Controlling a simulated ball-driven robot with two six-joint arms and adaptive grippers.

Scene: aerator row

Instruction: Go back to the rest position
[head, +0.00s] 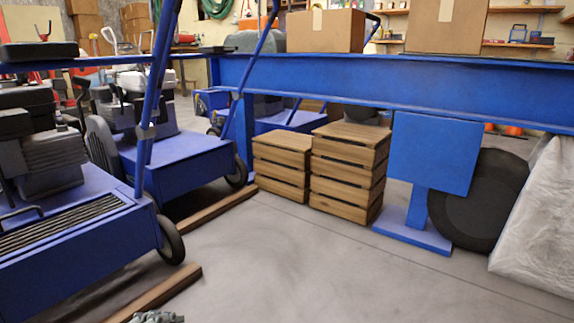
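A small grey, knobbly metal part (157,317) just shows at the bottom edge of the head view, left of centre. It looks like the tip of my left gripper, but most of it is cut off by the frame. I cannot tell whether it is open or shut, and nothing held shows. My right gripper is not in view.
Blue aerator machines (75,250) stand along the left, with wooden beams (160,292) beside them. Stacked wooden crates (345,180) sit under a blue steel beam (400,88) that carries cardboard boxes (325,32). A wrapped bundle (540,225) stands right. The concrete floor (340,275) ahead is clear.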

